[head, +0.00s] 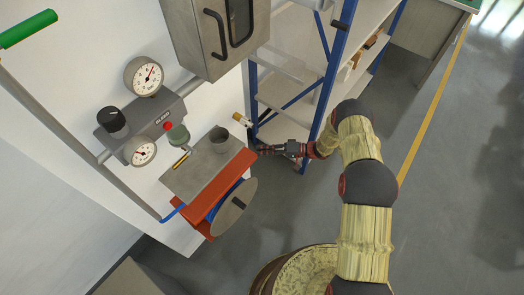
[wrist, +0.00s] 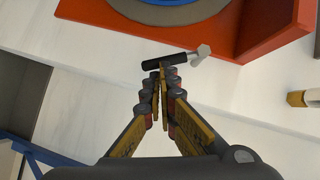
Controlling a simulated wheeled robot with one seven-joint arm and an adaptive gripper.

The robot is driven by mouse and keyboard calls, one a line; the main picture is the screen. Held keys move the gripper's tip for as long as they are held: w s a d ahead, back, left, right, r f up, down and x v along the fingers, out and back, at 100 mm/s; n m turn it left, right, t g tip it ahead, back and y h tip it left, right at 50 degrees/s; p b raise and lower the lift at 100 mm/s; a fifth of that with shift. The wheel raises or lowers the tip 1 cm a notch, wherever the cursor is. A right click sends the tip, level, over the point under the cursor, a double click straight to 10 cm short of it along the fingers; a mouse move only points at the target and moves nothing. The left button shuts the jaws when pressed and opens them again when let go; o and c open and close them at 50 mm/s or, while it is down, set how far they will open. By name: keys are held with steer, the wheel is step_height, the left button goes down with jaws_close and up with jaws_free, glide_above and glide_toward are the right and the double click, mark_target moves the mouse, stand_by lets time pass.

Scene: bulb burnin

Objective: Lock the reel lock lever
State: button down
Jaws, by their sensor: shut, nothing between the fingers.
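The reel lock lever shows in the wrist view as a short black handle (wrist: 165,61) with a grey metal end (wrist: 201,56), lying roughly crosswise just below the orange bracket (wrist: 265,30). My gripper (wrist: 161,74) is shut and empty, its fingertips at the black handle's left part; I cannot tell whether they touch it. In the head view my gripper (head: 262,150) is beside the right end of the orange bracket (head: 192,213), and I cannot make out the lever there. The reel (head: 233,207) with its grey disc and blue hose sits under the bracket.
A gauge panel (head: 140,122) and a grey cabinet (head: 212,38) are on the wall. A blue-framed shelf rack (head: 328,80) stands close behind my gripper. A barrel (head: 290,275) stands in front.

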steer(key=shift+s+a+f+m+y+b, duration=0.3)
steer(key=shift+f+m+b, duration=0.1)
steer(key=shift+f+b, duration=0.15)
steer(key=shift+s+a+f+b, duration=0.3)
steer(key=shift+s+f+b, duration=0.1)
steer(key=shift+s+b, duration=0.05)
stand_by(0.5)
stand_by(0.4)
